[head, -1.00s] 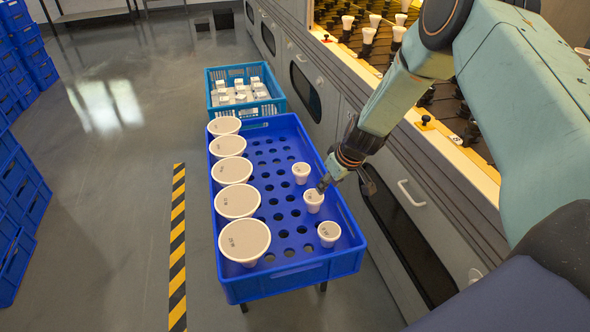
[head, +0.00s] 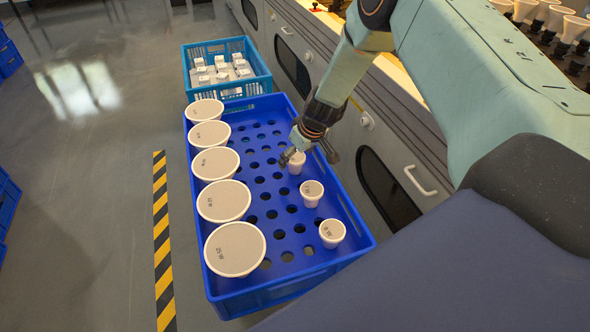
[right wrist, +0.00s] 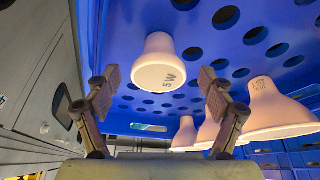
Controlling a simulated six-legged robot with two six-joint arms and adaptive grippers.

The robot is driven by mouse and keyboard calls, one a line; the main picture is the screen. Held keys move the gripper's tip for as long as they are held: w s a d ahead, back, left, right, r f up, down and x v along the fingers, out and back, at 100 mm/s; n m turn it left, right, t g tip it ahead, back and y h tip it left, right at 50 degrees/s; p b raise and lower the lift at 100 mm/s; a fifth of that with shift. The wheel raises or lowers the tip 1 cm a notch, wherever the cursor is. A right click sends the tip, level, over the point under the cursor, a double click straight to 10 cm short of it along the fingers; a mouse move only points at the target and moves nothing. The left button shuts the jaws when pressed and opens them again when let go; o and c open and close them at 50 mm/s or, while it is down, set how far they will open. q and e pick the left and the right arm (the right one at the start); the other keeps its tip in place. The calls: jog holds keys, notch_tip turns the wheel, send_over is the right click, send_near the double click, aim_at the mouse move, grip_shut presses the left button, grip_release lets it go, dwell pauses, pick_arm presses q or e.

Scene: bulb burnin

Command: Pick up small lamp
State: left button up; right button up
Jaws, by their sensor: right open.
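Three small white lamps stand in the right column of a blue crate (head: 291,278): the far one (head: 296,166), the middle one (head: 311,194) and the near one (head: 332,233). My right gripper (head: 308,153) is at the far small lamp and partly covers it in the head view. In the right wrist view a small lamp (right wrist: 160,69), its face marked with a W, shows between the spread fingers of my right gripper (right wrist: 160,80). The fingers look clear of it, with a gap on both sides. My left gripper is not in view.
Several large lamps (head: 235,250) fill the crate's left column. A lighter blue crate (head: 265,83) with small white boxes stands behind. Grey cabinets (head: 385,190) run close along the right. Open floor with a striped line (head: 162,235) lies left.

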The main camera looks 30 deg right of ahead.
jog(key=shift+w+f, duration=0.3)
jog(key=shift+f, duration=0.25)
jog(key=shift+w+d+f, duration=0.1)
jog(key=shift+w+f, duration=0.05)
jog(key=shift+f, duration=0.1)
jog(key=shift+s+r, duration=0.2)
jog(key=shift+r, duration=0.1)
jog(key=shift+f, duration=0.2)
jog(key=c, duration=0.5)
jog(key=shift+r, duration=0.15)
jog(key=c, duration=0.4)
jog(key=shift+w, duration=0.1)
jog(key=c, duration=0.4)
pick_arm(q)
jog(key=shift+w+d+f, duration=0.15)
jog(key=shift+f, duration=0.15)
